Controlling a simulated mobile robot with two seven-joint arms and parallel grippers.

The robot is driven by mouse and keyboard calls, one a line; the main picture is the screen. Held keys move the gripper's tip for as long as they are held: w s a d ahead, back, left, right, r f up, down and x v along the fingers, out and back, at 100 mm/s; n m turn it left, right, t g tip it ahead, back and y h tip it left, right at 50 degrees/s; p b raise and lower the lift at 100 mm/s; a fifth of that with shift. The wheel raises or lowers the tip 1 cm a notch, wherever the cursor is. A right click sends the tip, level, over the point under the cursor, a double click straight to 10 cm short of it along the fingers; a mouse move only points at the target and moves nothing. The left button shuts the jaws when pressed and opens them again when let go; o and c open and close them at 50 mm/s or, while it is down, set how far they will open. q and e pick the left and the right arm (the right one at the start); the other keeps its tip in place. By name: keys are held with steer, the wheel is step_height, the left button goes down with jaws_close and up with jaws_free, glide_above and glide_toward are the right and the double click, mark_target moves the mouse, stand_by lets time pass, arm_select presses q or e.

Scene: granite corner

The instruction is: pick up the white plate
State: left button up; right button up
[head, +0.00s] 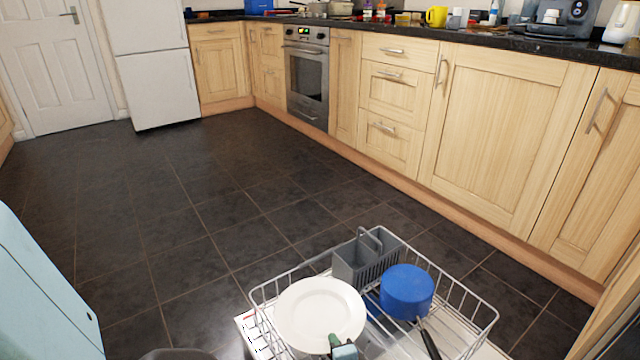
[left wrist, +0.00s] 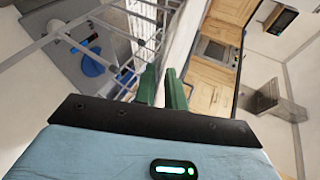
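The white plate (head: 318,308) is at the front left of the wire dish rack (head: 484,325) in the head view, its face turned up towards me. My left gripper (head: 343,348) is at the plate's near rim, with its green fingertips overlapping the rim. In the left wrist view the green fingers (left wrist: 163,88) are close together, with a narrow pale strip between them that looks like the plate edge-on. The gripper appears shut on the rim. Whether the plate touches the rack is hard to tell. My right gripper is not in view.
A blue pan (head: 406,290) with a dark handle and a grey cutlery holder (head: 352,262) are in the rack, right of and behind the plate. Wooden cabinets (head: 505,140) line the right side. The dark tiled floor (head: 170,200) beyond the rack is clear.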

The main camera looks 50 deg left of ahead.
mark_target(292, 307)
arm_select(q)
jaws_close()
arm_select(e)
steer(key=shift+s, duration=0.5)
arm_select(q)
steer(key=shift+r, duration=0.15)
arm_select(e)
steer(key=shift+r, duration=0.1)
